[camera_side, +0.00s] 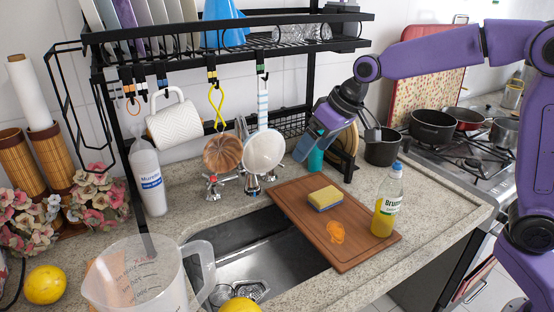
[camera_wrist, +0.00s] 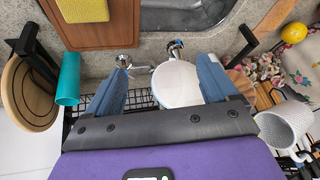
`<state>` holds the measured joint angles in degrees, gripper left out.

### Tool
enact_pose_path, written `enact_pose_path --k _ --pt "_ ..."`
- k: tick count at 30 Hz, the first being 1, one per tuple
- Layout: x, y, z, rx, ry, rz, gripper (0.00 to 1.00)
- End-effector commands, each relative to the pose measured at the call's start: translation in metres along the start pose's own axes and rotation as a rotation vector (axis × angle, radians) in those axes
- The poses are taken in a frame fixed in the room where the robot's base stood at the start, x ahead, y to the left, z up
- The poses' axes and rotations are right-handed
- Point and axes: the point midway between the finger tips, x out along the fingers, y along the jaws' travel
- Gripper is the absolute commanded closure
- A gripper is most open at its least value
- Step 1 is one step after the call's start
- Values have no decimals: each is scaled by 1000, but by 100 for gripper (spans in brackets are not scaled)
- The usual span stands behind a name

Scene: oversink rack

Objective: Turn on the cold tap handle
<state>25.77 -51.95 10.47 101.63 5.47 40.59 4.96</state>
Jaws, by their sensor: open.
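The chrome tap stands behind the sink, partly hidden by hanging utensils. In the side view, a red-marked handle (camera_side: 213,182) is at its left and a blue-marked chrome part (camera_side: 252,187) shows below a white ladle. In the wrist view, one chrome handle (camera_wrist: 123,61) shows near the left fingertip and another chrome part (camera_wrist: 175,48) sits at the sink edge. I cannot tell its colour mark there. My gripper (camera_side: 303,150) is open, right of the tap in the side view. In the wrist view my gripper (camera_wrist: 165,72) has its fingers spread, touching no handle that I can see.
The white ladle (camera_side: 264,151) hangs from the rack beside a wooden utensil (camera_side: 222,153); the ladle shows between my fingers in the wrist view (camera_wrist: 178,86). A teal cup (camera_side: 316,160), cutting board (camera_side: 365,243) and bottle (camera_side: 387,205) stand right. The black rack (camera_side: 230,62) is above.

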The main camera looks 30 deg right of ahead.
Motion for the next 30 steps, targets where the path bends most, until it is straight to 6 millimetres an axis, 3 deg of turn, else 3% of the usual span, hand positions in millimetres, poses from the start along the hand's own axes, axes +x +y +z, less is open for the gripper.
enact_pose_path --k 1,6,10,12,18,30 --pt "5 13 -20 47 30 13 13" --pt "13 57 -74 178 130 50 13" --pt "26 86 -104 268 166 81 13" --pt "42 96 -114 321 149 100 13" --pt "89 106 -120 449 51 159 13" --pt "122 113 -117 509 4 192 13"
